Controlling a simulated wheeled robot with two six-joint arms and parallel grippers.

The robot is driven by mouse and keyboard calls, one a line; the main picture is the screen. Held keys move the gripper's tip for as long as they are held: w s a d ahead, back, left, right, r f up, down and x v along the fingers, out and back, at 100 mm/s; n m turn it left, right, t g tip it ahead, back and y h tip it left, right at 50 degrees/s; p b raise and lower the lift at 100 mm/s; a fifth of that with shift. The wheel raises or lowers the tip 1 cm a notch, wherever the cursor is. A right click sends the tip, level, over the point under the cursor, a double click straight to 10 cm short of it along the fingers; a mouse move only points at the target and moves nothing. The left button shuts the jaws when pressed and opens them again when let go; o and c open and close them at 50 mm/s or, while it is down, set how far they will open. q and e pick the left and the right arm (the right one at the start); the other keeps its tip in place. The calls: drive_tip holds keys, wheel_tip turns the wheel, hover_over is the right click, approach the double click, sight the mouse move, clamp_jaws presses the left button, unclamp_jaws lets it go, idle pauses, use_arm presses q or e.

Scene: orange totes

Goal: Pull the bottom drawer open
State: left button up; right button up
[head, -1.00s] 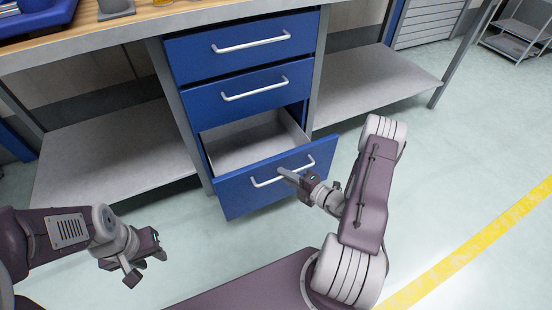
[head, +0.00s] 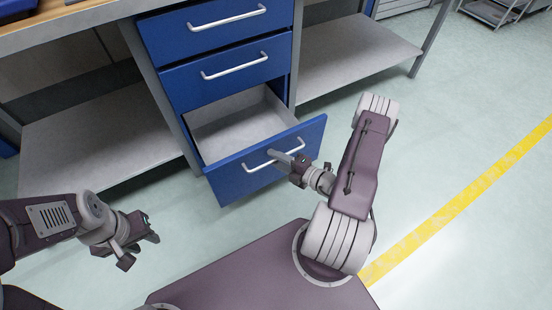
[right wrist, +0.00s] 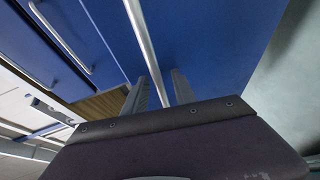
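The bottom drawer (head: 262,165) of the blue cabinet stands well out, its empty grey inside (head: 240,120) showing. Its front carries a white bar handle (head: 292,147), which also shows in the right wrist view (right wrist: 143,40). My right gripper (head: 275,157) is at this handle. In the right wrist view the bar passes between its two close-set fingers (right wrist: 160,90), and the gripper looks shut on it; the exact contact is hard to see. My left gripper (head: 140,248) is open and empty, low at the left, apart from the cabinet.
Two shut blue drawers, the top one (head: 210,30) and the middle one (head: 225,85), are above. A grey shelf (head: 100,140) is left of the cabinet, another (head: 350,60) right. Clear floor (head: 450,110) with a yellow line (head: 460,205) lies to the right.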

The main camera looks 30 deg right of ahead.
drive_tip(key=p+v, duration=0.4)
drive_tip(key=v, duration=0.5)
idle(0.4)
